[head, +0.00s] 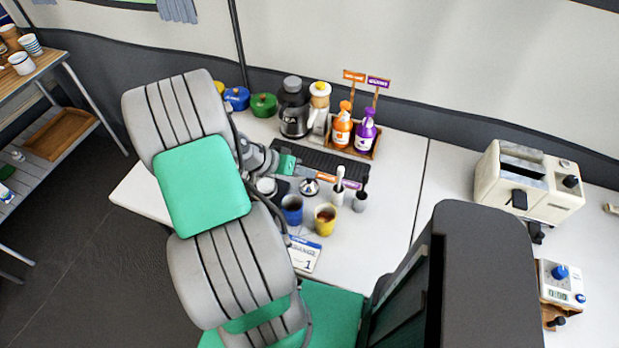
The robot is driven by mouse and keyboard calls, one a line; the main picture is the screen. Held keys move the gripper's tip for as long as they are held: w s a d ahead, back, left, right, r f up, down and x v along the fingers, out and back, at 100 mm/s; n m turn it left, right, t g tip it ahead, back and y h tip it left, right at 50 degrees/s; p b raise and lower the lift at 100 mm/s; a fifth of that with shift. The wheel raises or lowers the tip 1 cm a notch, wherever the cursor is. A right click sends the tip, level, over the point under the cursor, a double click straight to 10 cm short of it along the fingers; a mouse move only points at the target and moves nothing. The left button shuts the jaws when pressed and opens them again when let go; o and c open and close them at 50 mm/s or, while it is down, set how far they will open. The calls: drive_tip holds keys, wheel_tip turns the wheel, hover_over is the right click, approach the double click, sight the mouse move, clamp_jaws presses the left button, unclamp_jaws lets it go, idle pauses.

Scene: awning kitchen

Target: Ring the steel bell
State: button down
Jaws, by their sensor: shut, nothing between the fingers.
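The steel bell (310,187) is a small silver dome on the white table, in front of the black slatted mat. My gripper (308,170) reaches in from the left, just behind and above the bell in the picture. Its fingers are shut with nothing between them. They look apart from the bell, but I cannot tell the exact height gap. My arm hides part of the table to the left.
A blue mug (292,210) and a yellow mug (325,219) stand close in front of the bell. Small bottles (338,193) stand to its right. Orange and purple pump bottles (354,132) and a grinder (294,108) stand behind. A toaster (527,180) is far right.

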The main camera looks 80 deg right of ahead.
sight(305, 184)
drive_tip(key=shift+s+a+f+p, duration=0.1)
drive_tip(key=shift+a+f+p, duration=0.15)
drive_tip(key=shift+a, duration=0.25)
drive_tip(key=shift+r, duration=0.1)
drive_tip(key=shift+d+r+p, duration=0.1)
drive_tip(key=shift+r+p, duration=0.3)
drive_tip(key=shift+r, duration=0.1)
wheel_tip(305, 184, up, 5)
drive_tip(key=p, duration=0.3)
drive_tip(key=shift+d+f, duration=0.15)
drive_tip(key=shift+f, duration=0.05)
